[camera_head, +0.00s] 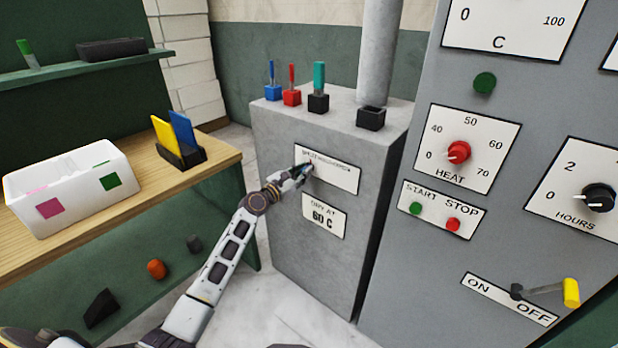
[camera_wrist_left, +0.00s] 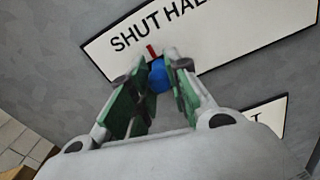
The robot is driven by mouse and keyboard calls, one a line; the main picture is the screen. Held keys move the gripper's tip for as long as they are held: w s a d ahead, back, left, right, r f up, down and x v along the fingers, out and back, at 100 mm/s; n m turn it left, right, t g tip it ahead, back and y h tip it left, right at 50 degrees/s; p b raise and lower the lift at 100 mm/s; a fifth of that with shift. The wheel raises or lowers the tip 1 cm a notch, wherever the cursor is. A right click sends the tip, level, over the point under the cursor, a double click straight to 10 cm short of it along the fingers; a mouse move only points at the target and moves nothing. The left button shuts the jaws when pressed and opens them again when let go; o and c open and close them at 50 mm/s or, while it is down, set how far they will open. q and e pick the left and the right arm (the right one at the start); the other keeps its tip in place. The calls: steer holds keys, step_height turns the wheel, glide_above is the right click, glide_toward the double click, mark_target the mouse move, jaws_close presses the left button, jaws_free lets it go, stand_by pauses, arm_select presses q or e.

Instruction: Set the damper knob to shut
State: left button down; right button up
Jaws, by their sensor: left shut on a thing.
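The damper plate (camera_head: 340,172) is a white label on the front of a grey cabinet, and its lettering is too small to read in the head view. In the left wrist view the plate (camera_wrist_left: 235,30) reads "SHUT HAL", with the rest cut off or covered. The blue damper knob (camera_wrist_left: 159,77) sits between the fingers, with a red pointer line (camera_wrist_left: 151,51) above it near the end of "SHUT". My left gripper (camera_head: 303,173) reaches the plate; its green-padded fingers (camera_wrist_left: 157,82) are shut on the knob. My right gripper is not seen.
To the right stands a grey panel with a red HEAT knob (camera_head: 459,152), START and STOP buttons, a black HOURS knob (camera_head: 598,198) and a yellow-ended ON/OFF lever (camera_head: 571,292). A wooden bench with a white bin (camera_head: 70,190) is at left.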

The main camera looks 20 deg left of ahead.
arm_select(q)
steer(key=shift+a+r, duration=0.15)
steer(key=shift+a, duration=0.05)
steer(key=shift+w, duration=0.1)
steer(key=c, duration=1.4)
jaws_free()
steer(key=shift+a, duration=0.15)
